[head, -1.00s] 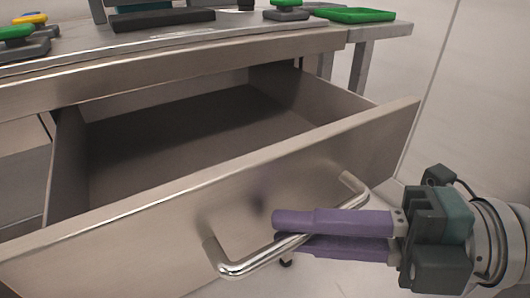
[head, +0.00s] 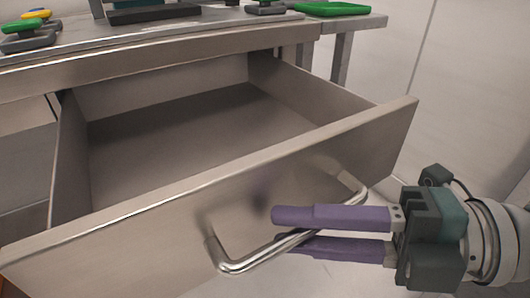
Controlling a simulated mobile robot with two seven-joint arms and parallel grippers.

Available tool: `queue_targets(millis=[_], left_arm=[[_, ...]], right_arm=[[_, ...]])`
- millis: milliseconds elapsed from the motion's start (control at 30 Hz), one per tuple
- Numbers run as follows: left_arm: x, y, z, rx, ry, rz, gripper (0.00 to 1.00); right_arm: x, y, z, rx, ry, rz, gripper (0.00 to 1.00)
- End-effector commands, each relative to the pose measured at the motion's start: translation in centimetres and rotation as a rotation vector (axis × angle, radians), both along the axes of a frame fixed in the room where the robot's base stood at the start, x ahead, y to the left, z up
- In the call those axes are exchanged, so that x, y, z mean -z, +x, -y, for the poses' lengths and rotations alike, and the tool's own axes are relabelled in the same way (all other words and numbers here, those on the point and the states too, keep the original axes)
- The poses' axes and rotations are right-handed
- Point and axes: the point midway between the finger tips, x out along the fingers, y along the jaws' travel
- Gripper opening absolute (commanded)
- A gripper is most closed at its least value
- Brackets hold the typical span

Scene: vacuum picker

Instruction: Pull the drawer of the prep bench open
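The prep bench's metal drawer (head: 200,212) is pulled well out, and its empty inside (head: 180,125) shows in the head view. Its shiny bar handle (head: 245,262) is on the front panel. My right gripper (head: 285,229) comes in from the right at the handle, with its purple fingers above and below the bar. A gap shows between the fingers, so it is open around the bar, and I cannot tell whether either finger touches it. My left gripper is not in view.
A pale wall stands at the right. Free floor shows below the handle.

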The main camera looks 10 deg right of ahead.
Motion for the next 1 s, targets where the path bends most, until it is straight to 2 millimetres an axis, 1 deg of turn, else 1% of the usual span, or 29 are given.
queue_targets(millis=[33,133,367,467,567,800,900,1000], left_arm=[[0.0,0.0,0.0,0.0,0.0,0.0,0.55],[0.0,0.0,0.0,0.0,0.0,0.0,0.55],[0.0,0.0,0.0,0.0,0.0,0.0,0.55],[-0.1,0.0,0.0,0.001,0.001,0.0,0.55],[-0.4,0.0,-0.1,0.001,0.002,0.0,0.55],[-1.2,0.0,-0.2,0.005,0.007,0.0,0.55],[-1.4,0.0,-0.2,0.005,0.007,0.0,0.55],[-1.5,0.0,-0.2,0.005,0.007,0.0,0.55]], right_arm=[[0.0,0.0,0.0,0.0,0.0,0.0,0.35],[0.0,0.0,0.0,0.0,0.0,0.0,0.47],[0.0,0.0,0.0,0.0,0.0,0.0,0.47],[-0.1,-0.2,0.5,0.0,-0.001,-0.002,0.47],[-0.3,-0.8,1.8,0.0,-0.004,-0.003,0.47],[-1.0,-2.9,6.2,0.0,-0.005,-0.004,0.47],[-1.2,-3.5,7.6,0.001,-0.003,-0.003,0.47],[-1.4,-3.9,8.5,0.0,-0.001,-0.002,0.47]])
